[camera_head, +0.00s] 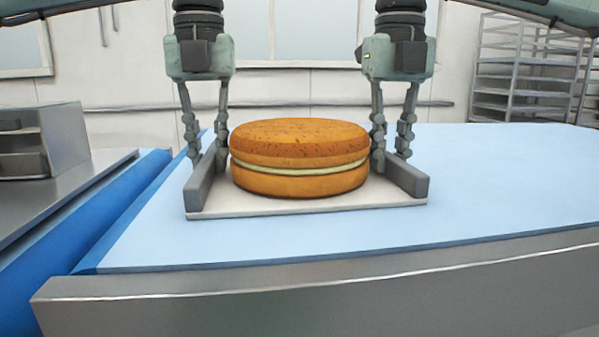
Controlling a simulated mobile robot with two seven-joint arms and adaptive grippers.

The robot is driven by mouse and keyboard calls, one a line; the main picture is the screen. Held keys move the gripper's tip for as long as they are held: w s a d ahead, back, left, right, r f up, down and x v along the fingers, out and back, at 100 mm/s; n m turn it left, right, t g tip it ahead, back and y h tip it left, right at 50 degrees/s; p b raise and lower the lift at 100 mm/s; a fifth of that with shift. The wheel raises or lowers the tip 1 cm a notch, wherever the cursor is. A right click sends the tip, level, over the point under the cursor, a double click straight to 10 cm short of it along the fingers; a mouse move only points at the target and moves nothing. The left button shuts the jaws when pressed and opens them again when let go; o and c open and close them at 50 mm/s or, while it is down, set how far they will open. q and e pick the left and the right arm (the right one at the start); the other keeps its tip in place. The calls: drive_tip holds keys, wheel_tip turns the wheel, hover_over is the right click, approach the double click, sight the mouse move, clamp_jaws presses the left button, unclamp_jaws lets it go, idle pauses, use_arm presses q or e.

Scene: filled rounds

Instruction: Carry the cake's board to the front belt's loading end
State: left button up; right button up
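The round cake (299,160), two brown sponge layers with a pale cream band, sits in the middle of its board (300,207). The board is a thin white plate with a grey upright rail on its left side (205,185) and another on its right side (408,182). My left gripper (208,158) points down with its fingers on either side of the left rail, apparently shut on it. My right gripper (391,160) holds the right rail the same way. The board looks level over the blue belt; I cannot tell whether it touches it. The cake's far side is hidden.
The wide light-blue belt (500,190) has free room to the right, edged in front by a metal rail (330,285). A darker blue strip (85,235) and a metal table (70,185) with a metal box (45,140) lie left. Racks (525,75) stand back right.

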use_arm(q)
clamp_jaws()
use_arm(e)
clamp_jaws()
use_arm(q)
drive_tip(key=shift+r, duration=0.1)
use_arm(e)
drive_tip(key=shift+r, duration=0.15)
